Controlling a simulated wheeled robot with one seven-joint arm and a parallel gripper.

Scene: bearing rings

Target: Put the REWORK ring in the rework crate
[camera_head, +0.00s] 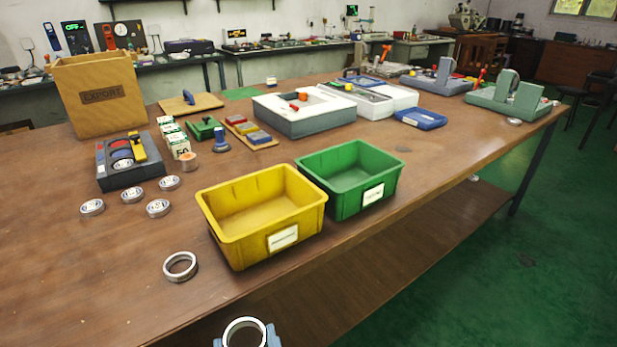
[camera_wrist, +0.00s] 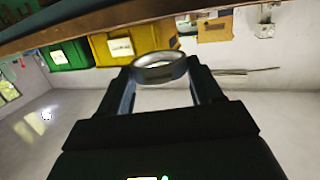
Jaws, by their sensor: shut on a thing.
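My gripper (camera_head: 245,338) is at the bottom of the head view, in front of the table edge. It is shut on a silver bearing ring (camera_head: 229,330), held between the two fingers; the ring also shows in the wrist view (camera_wrist: 160,74). A yellow crate (camera_head: 226,241) and a green crate (camera_head: 344,205) stand side by side near the table's front edge, both looking empty. They also show in the wrist view, yellow (camera_wrist: 150,38) and green (camera_wrist: 68,56). Their white labels are too small to read. The held ring is apart from both crates.
Another open ring (camera_head: 167,275) lies on the table (camera_head: 110,270) left of the yellow crate. Several bearings (camera_head: 92,207) lie farther back by a grey tray (camera_head: 128,180). A brown EXPORT box (camera_head: 100,97) stands at the back left. The front left tabletop is mostly clear.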

